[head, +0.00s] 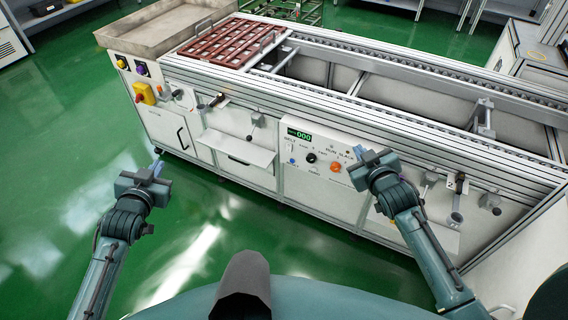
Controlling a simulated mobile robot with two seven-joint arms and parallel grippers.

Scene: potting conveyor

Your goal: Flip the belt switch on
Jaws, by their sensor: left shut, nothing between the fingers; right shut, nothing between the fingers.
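A control panel (322,152) on the front of the conveyor bears a green display reading 000 (299,134). Below the display are a small pale switch-like part (290,148), a blue button (292,161), a black knob (311,158) and an orange button (335,168). The labels are too small to read surely, so I cannot tell which is the belt switch or its position. My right gripper (366,157) is shut and empty, just right of the orange button in the picture. My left gripper (154,169) is shut and empty over the green floor, well left of the panel.
The conveyor frame (400,118) runs across the view, with a brown slatted tray (228,44) and a grey metal bin (166,32) at its left end. A red and yellow switch (145,93) sits on the left cabinet. A shelf (239,148) juts out left of the panel.

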